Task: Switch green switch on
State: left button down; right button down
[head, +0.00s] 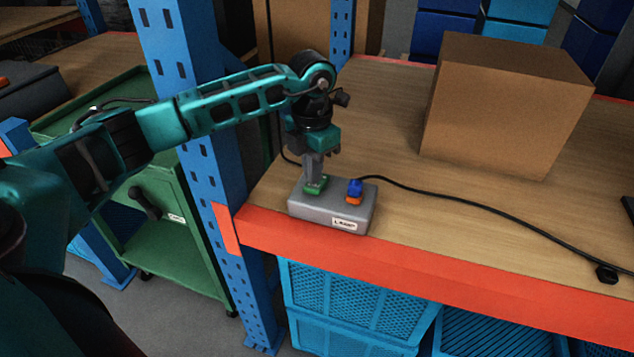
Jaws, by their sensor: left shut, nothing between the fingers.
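A grey switch box (332,213) with a white label sits on the wooden shelf near its front left corner. It carries a green switch (315,188) on the left and a blue and orange switch (354,192) on the right. My left gripper (314,178) is shut, with nothing held. It points down at the green switch, and its fingertips are at or just above it; I cannot tell whether they touch. The fingers hide part of the green switch, so its position is unclear. My right gripper is not in view.
A black cable (452,197) runs from the box across the shelf (400,205) to the right. A cardboard box (503,105) stands behind. A blue upright post (185,60) rises at the left, near my arm. Blue crates (350,300) sit below.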

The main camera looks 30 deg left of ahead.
aim_at(313, 187)
pick_arm(q)
jog(key=shift+f+b, duration=0.8)
jog(key=shift+f, duration=0.35)
dwell(0.4)
jog(key=shift+r+p, duration=2.7)
jog(key=shift+r, duration=0.85)
